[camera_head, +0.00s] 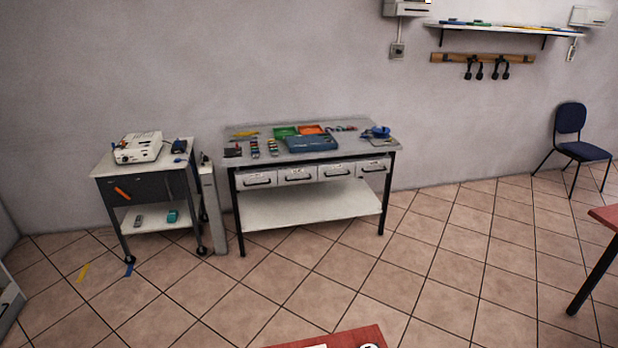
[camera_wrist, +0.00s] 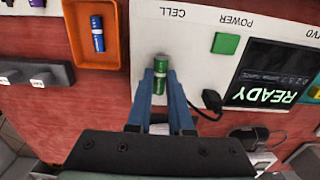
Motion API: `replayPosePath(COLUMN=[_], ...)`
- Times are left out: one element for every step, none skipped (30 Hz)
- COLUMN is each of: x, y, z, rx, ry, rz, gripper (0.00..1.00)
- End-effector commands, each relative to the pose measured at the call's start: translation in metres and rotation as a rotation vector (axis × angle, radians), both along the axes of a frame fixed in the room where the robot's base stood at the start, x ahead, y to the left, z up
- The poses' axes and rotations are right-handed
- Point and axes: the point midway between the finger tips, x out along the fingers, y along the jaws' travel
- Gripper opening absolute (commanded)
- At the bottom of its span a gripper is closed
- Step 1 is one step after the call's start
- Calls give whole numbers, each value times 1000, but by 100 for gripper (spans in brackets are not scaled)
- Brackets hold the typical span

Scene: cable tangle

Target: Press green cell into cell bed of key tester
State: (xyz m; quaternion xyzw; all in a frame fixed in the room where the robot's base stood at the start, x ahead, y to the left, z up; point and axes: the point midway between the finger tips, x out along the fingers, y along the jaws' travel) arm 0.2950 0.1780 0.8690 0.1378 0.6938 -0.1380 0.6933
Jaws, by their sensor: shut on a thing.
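My gripper (camera_wrist: 160,86) is in the wrist view, with its two blue fingers shut on a green cell (camera_wrist: 159,70). The cell lies lengthwise between the fingertips, over the lower edge of the white key tester (camera_wrist: 195,50). The tester carries upside-down CELL and POWER labels, a green power button (camera_wrist: 225,43) and a dark screen (camera_wrist: 272,75) reading READY. The cell is below the CELL label. I cannot make out the cell bed there, nor whether the cell touches it. The gripper is out of view in the head view.
An orange tray (camera_wrist: 71,40) holding a blue cell (camera_wrist: 97,33) stands left of the tester. A grey block (camera_wrist: 35,74) is at the far left. A black cable plug (camera_wrist: 211,100) lies right of my fingers. The head view shows a workbench (camera_head: 310,210) and a cart (camera_head: 115,165).

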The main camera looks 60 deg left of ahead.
Motion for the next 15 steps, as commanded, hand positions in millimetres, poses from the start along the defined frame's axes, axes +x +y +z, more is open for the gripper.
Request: replayPosePath(x=[0,0,0,0,0,0,0,0,0,0,0,0,0,0,0], y=[0,0,0,0,0,0,0,0,0,0,0,0,0,0,0], z=[-1,-2,-2,-2,-3,-3,-4,-4,-4,-5,-5,-6,-6,-6,-7], rx=[0,0,0,0,0,0,0,0,0,0,0,1,0,1,1], ry=[0,0,0,0,0,0,0,0,0,0,0,0,0,0,0], rz=[0,0,0,0,0,0,0,0,0,0,0,0,0,0,0], gripper=[0,0,0,0,0,0,0,0,0,0,0,0,0,0,0])
